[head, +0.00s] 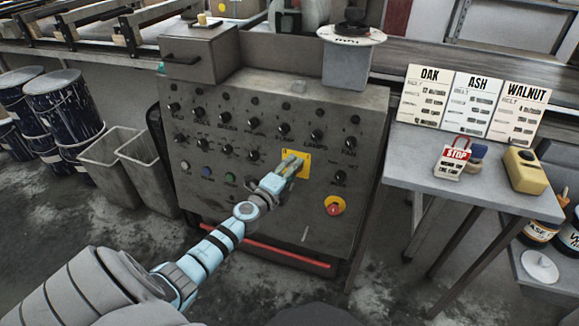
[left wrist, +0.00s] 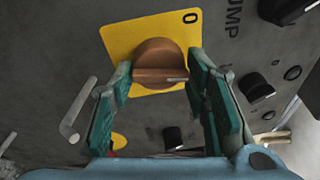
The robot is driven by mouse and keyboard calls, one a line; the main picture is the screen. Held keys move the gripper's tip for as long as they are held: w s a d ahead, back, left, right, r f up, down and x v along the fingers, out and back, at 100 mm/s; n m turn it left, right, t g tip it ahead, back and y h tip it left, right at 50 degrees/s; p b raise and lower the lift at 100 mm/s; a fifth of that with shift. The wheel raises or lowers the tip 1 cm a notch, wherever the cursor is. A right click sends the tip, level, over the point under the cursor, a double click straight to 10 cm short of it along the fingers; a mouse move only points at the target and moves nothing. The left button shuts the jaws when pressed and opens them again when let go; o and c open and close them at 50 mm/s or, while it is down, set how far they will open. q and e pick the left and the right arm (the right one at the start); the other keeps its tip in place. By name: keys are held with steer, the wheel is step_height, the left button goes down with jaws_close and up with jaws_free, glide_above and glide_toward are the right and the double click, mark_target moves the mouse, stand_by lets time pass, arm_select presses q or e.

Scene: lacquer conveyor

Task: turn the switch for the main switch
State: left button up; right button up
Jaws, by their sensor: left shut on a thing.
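The main switch (left wrist: 158,62) is a round brown-red knob on a yellow plate (left wrist: 180,22) with a "0" mark at its upper right. In the head view the yellow plate (head: 304,169) sits at the right of the grey control panel (head: 285,225). My left gripper (left wrist: 162,85) has its two teal fingers on either side of the knob and is shut on it. In the head view the left gripper (head: 290,166) reaches the plate and hides most of the knob. The right gripper is not in view.
Several black knobs (head: 255,122) surround the switch. A red emergency button (head: 335,205) is below right. Grey bins (head: 105,155) stand at the left.

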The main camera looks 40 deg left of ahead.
arm_select(q)
steer(key=m+p, duration=0.1)
steer(key=m, duration=0.2)
steer(key=shift+s+d+g+p, duration=0.1)
steer(key=shift+g+p, duration=0.2)
steer(key=shift+p, duration=0.05)
steer(key=m+p, duration=0.2)
steer(key=m, duration=0.1)
steer(key=shift+f+m+g, duration=0.15)
steer(key=shift+m+g, duration=0.25)
steer(key=shift+s+f+p, duration=0.1)
steer(key=shift+p, duration=0.25)
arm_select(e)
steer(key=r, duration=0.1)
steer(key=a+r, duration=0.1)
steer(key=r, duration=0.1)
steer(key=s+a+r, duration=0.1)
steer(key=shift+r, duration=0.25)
arm_select(q)
steer(key=shift+m, duration=0.4)
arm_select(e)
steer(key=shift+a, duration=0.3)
arm_select(q)
steer(key=o, duration=1)
steer(key=shift+o, duration=0.5)
steer(key=shift+r, duration=0.2)
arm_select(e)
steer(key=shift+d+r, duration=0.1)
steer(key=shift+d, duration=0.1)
